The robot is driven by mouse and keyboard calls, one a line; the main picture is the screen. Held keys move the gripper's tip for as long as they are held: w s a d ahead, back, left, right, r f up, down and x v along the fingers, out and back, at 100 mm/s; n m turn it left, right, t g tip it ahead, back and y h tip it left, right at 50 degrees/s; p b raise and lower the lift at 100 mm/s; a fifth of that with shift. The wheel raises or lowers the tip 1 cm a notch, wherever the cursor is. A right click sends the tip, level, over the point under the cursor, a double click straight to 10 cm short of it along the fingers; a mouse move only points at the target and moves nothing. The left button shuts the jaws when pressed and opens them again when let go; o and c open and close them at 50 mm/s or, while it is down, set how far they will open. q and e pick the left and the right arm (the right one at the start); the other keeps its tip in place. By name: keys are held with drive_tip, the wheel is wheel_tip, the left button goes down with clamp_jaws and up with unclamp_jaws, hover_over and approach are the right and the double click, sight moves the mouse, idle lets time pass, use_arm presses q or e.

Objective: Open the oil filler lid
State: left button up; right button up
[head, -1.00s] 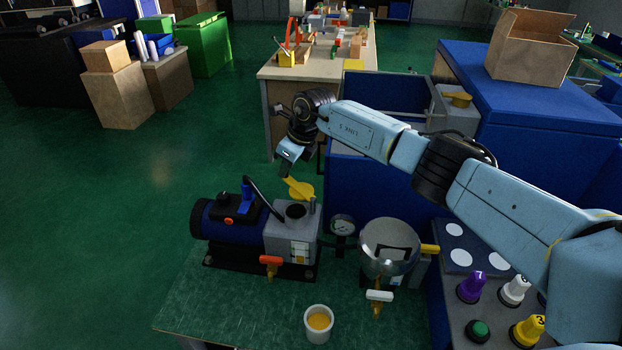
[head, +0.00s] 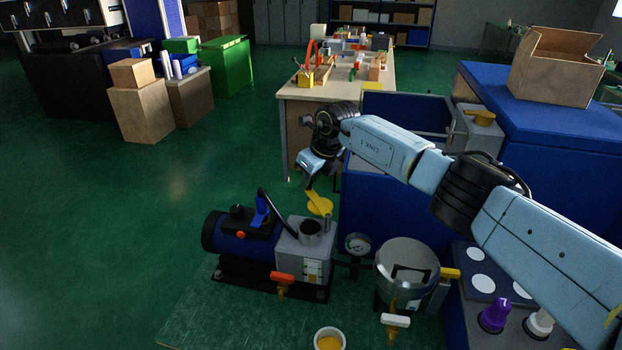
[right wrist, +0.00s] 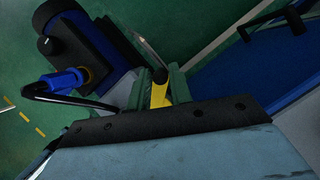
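The yellow oil filler lid (head: 321,206) stands raised at the back of the pump's top. The dark round filler opening (head: 311,228) in front of it is uncovered. My right gripper (head: 309,183) is at the upper end of the lid's yellow tab. In the right wrist view the yellow tab (right wrist: 160,95) shows between the fingers of my right gripper (right wrist: 160,88). I cannot tell whether the fingers press on it. The pump (head: 262,250) is blue, black and grey. My left gripper is in neither view.
A gauge (head: 357,244) and a steel pot (head: 405,262) stand right of the pump. A red-handled valve (head: 282,277) is on its front. A cup of amber liquid (head: 329,339) is at the bench front. A blue cabinet wall (head: 385,212) rises behind.

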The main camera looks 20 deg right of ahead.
sight(326, 200)
drive_tip(key=o, duration=0.3)
drive_tip(key=v, duration=1.3)
drive_tip(key=shift+r, duration=0.25)
